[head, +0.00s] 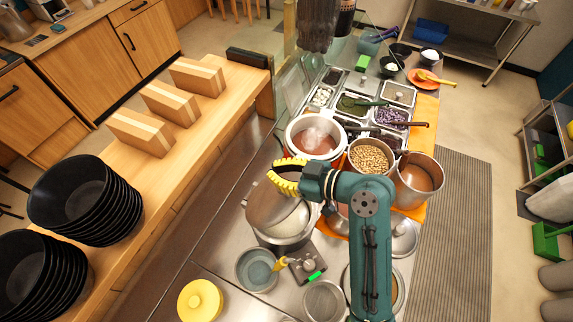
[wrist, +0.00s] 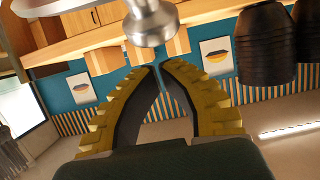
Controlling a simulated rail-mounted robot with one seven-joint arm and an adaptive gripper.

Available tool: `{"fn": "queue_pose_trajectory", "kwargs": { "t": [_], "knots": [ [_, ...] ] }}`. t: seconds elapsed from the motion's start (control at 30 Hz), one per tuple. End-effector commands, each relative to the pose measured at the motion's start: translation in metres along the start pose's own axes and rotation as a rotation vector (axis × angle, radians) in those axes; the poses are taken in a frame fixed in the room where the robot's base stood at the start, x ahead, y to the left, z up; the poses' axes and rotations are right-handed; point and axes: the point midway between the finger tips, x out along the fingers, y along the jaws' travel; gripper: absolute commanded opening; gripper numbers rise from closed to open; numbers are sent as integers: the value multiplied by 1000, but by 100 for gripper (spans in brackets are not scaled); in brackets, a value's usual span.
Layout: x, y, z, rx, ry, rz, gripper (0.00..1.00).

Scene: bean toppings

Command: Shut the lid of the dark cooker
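The dark cooker (head: 283,243) stands on the metal counter in the head view, below my gripper. Its grey lid (head: 266,208) is raised and tilted, and a pale inside shows beneath it. My gripper (head: 272,177), with yellow ribbed fingers, is at the lid's upper edge; whether it touches cannot be told. In the wrist view, the fingertips (wrist: 160,68) come nearly together with nothing visible between them. A metal knob (wrist: 150,22), apparently the lid's, is just beyond the tips.
A white pot (head: 312,140) with steaming brown contents stands behind the cooker. A pot of beans (head: 370,158) and a brown-filled pot (head: 418,178) stand to the right. A grey-blue bowl (head: 257,269) and a yellow lid (head: 200,300) are in front. Black bowl stacks (head: 82,205) stand left.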

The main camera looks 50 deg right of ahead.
Motion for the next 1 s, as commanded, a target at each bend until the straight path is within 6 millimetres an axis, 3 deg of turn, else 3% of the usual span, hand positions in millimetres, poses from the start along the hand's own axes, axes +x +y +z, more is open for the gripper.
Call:
{"fn": "queue_pose_trajectory", "kwargs": {
  "t": [0.2,0.67,1.0],
  "knots": [
    [-8,0,20,1,1,0,0],
    [-8,-1,27,3,14,-1,0],
    [-24,-10,61,3,137,2,0]
  ]
}}
